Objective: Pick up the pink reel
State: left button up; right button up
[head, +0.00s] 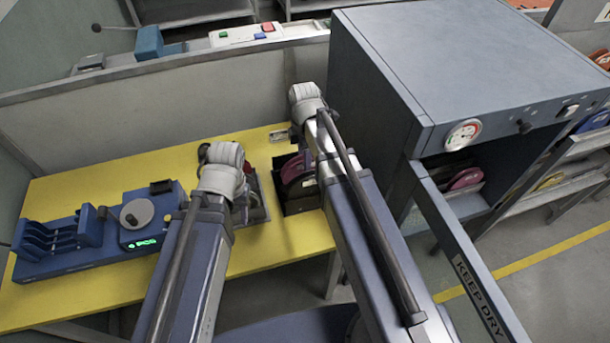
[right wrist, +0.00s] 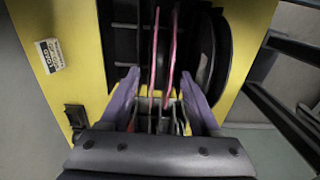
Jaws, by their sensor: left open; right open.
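A dark rack (head: 301,207) on the yellow table holds upright reels, with a pink-red reel (head: 293,169) showing. In the right wrist view, two thin pink-red reel edges (right wrist: 172,52) stand in the black rack. I cannot tell which edge is the pink reel. My right gripper (right wrist: 160,82) is open, its purple fingers on either side of the edges; contact is unclear. In the head view my right arm hides its fingers. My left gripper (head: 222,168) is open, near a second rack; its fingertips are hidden. Another pink reel (head: 466,179) stands inside the open cabinet.
A blue device (head: 145,218) with a grey knob sits on the yellow table (head: 90,180), left of my left arm. The blue-grey cabinet (head: 385,110) stands at the right, its "KEEP DRY" door (head: 470,270) swung open toward me. A small label (right wrist: 49,55) lies beside the rack.

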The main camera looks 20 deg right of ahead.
notch_tip(320, 180, down, 3)
jog(key=shift+d+f+b, duration=0.1)
jog(key=shift+f+b, duration=0.05)
jog(key=shift+b, duration=1.05)
grip_shut()
